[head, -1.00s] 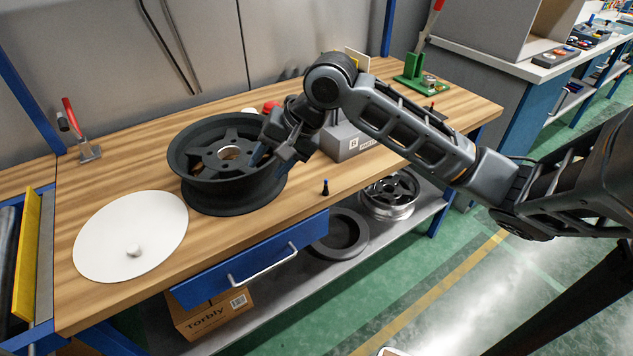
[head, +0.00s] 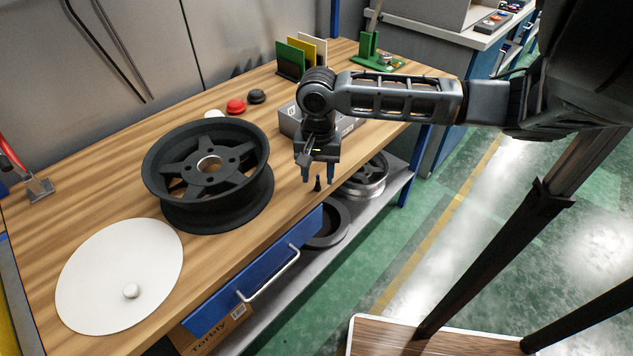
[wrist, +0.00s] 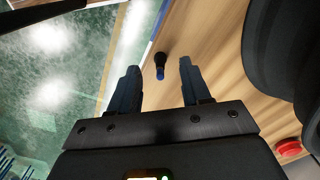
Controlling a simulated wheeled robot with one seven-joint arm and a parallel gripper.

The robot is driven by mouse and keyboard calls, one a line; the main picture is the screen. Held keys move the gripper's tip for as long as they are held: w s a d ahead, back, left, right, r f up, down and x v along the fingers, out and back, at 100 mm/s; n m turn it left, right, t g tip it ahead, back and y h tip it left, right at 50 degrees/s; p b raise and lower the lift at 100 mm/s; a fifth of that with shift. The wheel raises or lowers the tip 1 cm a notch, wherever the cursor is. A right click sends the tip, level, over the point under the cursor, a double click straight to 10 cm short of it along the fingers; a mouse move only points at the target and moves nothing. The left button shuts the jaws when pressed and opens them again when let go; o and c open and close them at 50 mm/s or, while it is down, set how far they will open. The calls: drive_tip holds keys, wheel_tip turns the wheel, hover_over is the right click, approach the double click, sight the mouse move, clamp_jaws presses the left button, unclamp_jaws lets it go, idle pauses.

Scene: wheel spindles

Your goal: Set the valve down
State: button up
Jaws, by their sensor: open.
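The valve, a small black piece with a blue end, stands upright on the wooden bench near its front edge in the head view (head: 317,185). It also shows in the wrist view (wrist: 160,62), between the lines of the two fingers. My gripper (head: 318,175) is open and points down just above and around the valve's place in the head view. Both fingers show apart in the wrist view (wrist: 158,75), with nothing clamped between them. I cannot tell the exact height of the fingertips above the valve. A black wheel (head: 180,208) lies on the bench to the left.
A white disc with a knob (head: 100,285) lies at the bench's left front. A grey box (head: 289,122) stands behind my gripper. A red knob (head: 236,106) and a black one (head: 257,96) sit behind the wheel. Bare wood (head: 290,165) lies between wheel and gripper.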

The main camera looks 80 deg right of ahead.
sight(318, 183)
drive_tip(key=shift+f, duration=1.25)
drive_tip(key=shift+c, duration=0.4)
clamp_jaws()
